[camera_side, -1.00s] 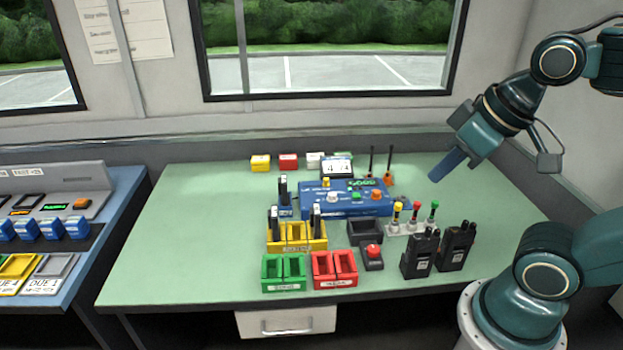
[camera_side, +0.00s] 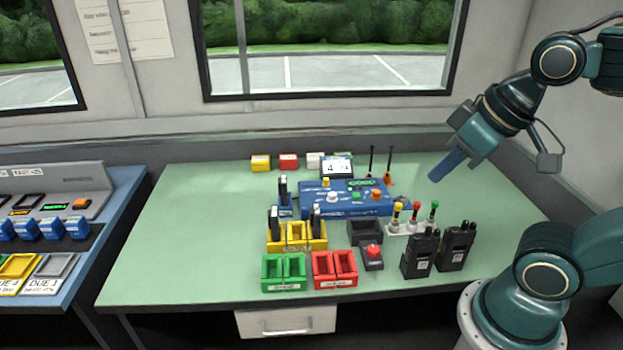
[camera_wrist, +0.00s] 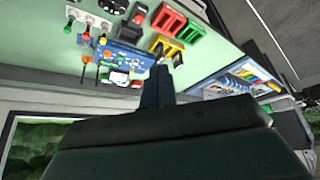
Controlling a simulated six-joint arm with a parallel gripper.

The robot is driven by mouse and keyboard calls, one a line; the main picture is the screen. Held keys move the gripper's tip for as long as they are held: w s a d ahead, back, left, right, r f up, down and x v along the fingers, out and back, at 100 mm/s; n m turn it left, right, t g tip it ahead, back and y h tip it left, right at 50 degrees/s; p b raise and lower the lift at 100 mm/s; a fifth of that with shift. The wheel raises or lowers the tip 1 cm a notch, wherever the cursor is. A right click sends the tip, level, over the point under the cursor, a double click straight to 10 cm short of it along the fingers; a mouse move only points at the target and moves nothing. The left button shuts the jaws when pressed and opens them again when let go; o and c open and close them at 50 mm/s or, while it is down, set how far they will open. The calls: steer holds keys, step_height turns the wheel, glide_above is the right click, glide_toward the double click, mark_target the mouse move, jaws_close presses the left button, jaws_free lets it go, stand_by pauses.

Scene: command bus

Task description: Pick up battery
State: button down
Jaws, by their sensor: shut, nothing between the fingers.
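Black and silver upright pieces that look like batteries stand in the scene: one (camera_side: 274,220) in the left yellow bin, one (camera_side: 316,218) at the right yellow bin, and one (camera_side: 283,189) in a blue holder at the left of the blue tester. My gripper (camera_side: 440,175) is shut and empty, held above the right side of the green table, apart from all of them. In the wrist view my gripper (camera_wrist: 158,72) points toward the table, and the yellow bins (camera_wrist: 166,46) show beyond its tip. Whether the pieces are separate batteries is too small to tell.
The blue tester (camera_side: 350,208) is mid-table. Green bins (camera_side: 284,287), red bins (camera_side: 335,284), a red button (camera_side: 373,251) and two black radios (camera_side: 420,256) stand in front. Coloured blocks (camera_side: 289,161) line the back. A blue side table (camera_side: 80,283) is at left. The green table's left side is clear.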

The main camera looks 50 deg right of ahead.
stand_by(0.4)
steer(key=c, duration=0.6)
jaws_free()
